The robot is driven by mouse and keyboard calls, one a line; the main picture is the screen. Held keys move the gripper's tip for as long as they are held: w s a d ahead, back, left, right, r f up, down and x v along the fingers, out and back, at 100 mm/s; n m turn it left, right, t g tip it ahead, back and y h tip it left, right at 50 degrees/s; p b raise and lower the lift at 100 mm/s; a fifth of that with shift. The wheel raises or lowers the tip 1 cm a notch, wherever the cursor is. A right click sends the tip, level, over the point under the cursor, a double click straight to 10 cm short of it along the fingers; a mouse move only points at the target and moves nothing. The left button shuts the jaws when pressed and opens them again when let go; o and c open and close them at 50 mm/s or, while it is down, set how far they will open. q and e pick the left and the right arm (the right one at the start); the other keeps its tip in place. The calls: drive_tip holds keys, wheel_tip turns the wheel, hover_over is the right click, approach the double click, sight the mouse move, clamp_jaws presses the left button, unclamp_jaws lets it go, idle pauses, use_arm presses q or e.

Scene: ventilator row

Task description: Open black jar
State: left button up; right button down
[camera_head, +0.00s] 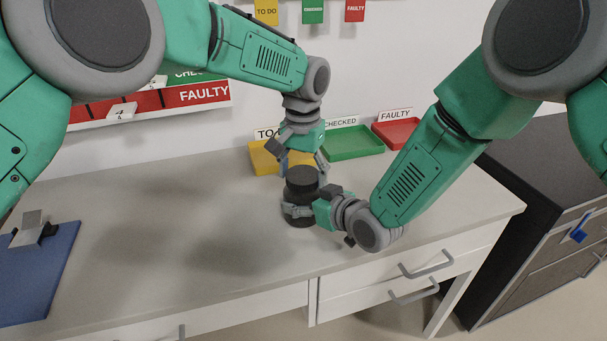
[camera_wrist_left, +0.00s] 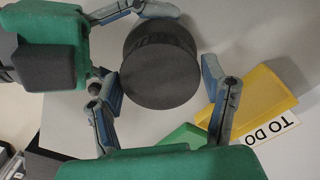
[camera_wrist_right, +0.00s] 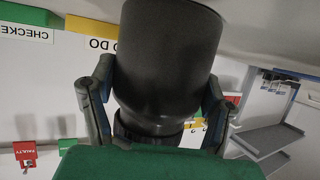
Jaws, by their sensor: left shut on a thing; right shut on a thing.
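The black jar (camera_head: 301,218) stands upright on the worktop, with its dark round lid (camera_head: 302,176) on top. My left gripper (camera_head: 303,168) comes from above, its fingers shut on the lid from both sides. In the left wrist view the lid (camera_wrist_left: 160,70) is between my left fingers (camera_wrist_left: 168,95). My right gripper (camera_head: 308,209) comes from the right, shut around the jar's body. The body (camera_wrist_right: 168,55) also fills the space between my right fingers (camera_wrist_right: 158,100) in the right wrist view. I cannot tell whether the lid has turned.
Behind the jar are a yellow TO DO tray (camera_head: 263,160), a green CHECKED tray (camera_head: 352,143) and a red FAULTY tray (camera_head: 397,133). A blue clipboard (camera_head: 40,275) lies at the left. The worktop (camera_head: 150,240) between it and the jar is clear.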

sight(303, 174)
use_arm(q)
drive_tip(key=shift+r, duration=0.2)
use_arm(e)
drive_tip(key=shift+s+f, duration=0.2)
drive_tip(key=shift+f, duration=0.15)
use_arm(q)
drive_tip(key=shift+s+r, duration=0.1)
drive_tip(key=shift+r, duration=0.75)
use_arm(e)
drive_tip(key=shift+d, duration=0.1)
use_arm(q)
drive_tip(key=shift+r, duration=2.05)
use_arm(e)
drive_tip(key=shift+c, duration=0.9)
unclamp_jaws()
use_arm(q)
drive_tip(key=shift+f, duration=0.1)
use_arm(e)
drive_tip(key=shift+o, duration=0.3)
drive_tip(key=shift+w+r, duration=0.15)
drive_tip(key=shift+w, duration=0.1)
